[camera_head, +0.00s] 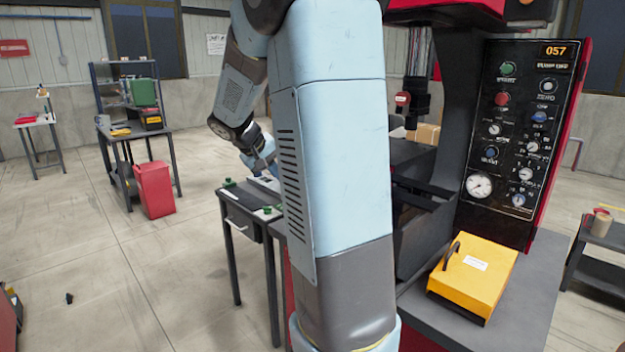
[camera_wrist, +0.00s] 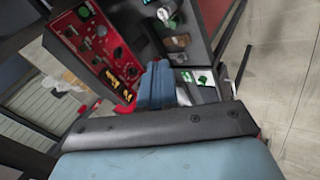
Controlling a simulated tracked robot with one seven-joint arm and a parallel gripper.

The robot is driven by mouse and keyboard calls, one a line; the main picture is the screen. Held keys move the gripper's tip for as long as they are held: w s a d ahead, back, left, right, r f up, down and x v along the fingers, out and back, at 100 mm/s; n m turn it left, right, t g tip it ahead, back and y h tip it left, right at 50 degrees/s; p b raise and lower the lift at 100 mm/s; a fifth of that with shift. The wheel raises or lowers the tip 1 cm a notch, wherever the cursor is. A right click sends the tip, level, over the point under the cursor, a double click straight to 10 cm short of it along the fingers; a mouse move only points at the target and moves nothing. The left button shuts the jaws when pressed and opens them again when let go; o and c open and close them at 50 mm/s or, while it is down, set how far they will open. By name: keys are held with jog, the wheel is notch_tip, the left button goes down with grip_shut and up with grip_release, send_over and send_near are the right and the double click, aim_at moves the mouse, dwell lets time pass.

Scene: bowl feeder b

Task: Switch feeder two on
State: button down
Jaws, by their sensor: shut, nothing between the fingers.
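A red control panel (camera_wrist: 95,45) with dark knobs, small round fittings and a yellow marking shows tilted in the wrist view. Which of its controls belongs to feeder two is too small and blurred to tell. My gripper (camera_wrist: 158,68) is shut and empty, its blue fingers side by side in front of the panel's lower right side. No contact with a control can be made out. In the head view my gripper (camera_head: 262,163) is partly hidden behind my arm, above a small dark table. The red panel cannot be made out in the head view.
The small dark table (camera_head: 240,212) carries green-topped parts. A black panel (camera_head: 520,130) with gauges and knobs, reading 057, stands at right beside a yellow case (camera_head: 474,275). A red bin (camera_head: 155,190) stands by a shelf at left. The left floor is mostly clear.

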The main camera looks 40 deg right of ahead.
jog(key=w+d+f+n+h, duration=0.1)
jog(key=w+d+f+h, duration=0.3)
jog(key=w+d+f, duration=0.3)
jog(key=w+d+f+n+h, duration=0.2)
jog(key=w+d+f+h, duration=0.3)
jog(key=w, duration=1)
jog(key=d+f, duration=0.3)
jog(key=d, duration=0.2)
jog(key=shift+n, duration=0.3)
jog(key=shift+d, duration=0.1)
jog(key=w+d+f, duration=0.1)
jog(key=d, duration=1.2)
jog(key=shift+d+f, duration=0.4)
jog(key=shift+w, duration=0.1)
jog(key=shift+d, duration=0.1)
